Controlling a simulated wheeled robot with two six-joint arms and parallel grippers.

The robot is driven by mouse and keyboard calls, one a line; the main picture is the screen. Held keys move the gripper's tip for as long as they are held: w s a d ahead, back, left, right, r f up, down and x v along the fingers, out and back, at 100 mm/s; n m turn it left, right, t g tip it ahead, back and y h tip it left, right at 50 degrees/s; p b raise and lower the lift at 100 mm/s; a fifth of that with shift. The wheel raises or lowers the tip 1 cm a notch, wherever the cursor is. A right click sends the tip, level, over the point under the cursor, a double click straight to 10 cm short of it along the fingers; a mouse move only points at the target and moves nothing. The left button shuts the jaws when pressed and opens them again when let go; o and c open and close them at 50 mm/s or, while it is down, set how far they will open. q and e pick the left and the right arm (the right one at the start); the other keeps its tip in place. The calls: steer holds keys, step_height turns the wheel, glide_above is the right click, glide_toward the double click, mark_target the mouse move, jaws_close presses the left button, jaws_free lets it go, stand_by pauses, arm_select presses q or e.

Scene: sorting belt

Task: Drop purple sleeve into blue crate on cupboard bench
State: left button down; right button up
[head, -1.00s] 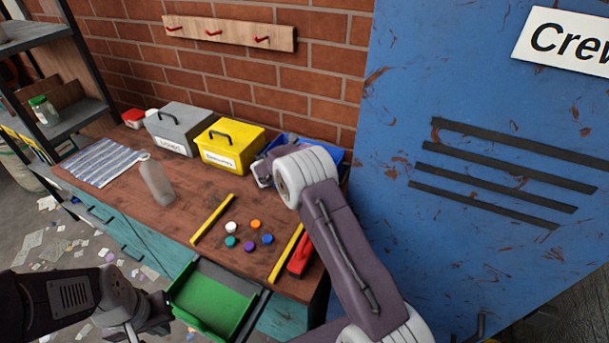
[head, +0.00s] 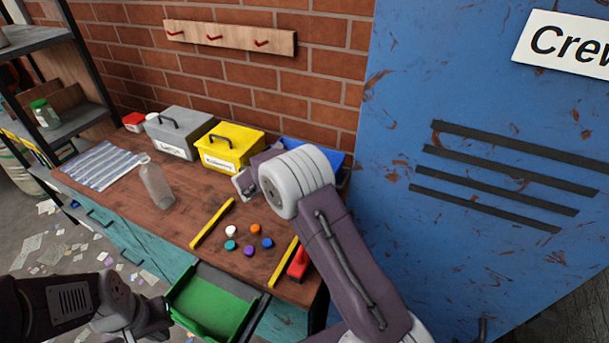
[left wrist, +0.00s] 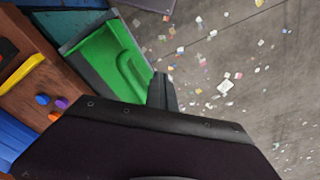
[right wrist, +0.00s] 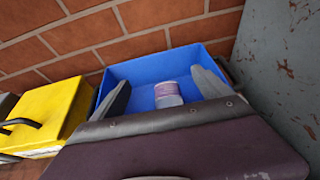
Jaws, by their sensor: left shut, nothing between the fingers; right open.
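A small clear container with a purple-pink sleeve or label (right wrist: 168,95) lies inside the blue crate (right wrist: 136,72), seen between my right fingers in the right wrist view. The blue crate (head: 327,160) stands on the bench against the brick wall, partly hidden by my right arm. My right gripper (right wrist: 163,88) is open over the crate, its fingers apart on either side of the container. My left gripper (left wrist: 163,92) is shut and empty; in the left wrist view it is over the floor beside the green drawer.
A yellow box (head: 232,146) and a grey box (head: 180,130) stand left of the crate. Several coloured caps (head: 249,250) lie between yellow strips on the bench. A green open drawer (head: 210,305) juts out in front. A blue locker (head: 480,110) rises at right.

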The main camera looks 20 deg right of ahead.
steer(key=shift+v, duration=0.9)
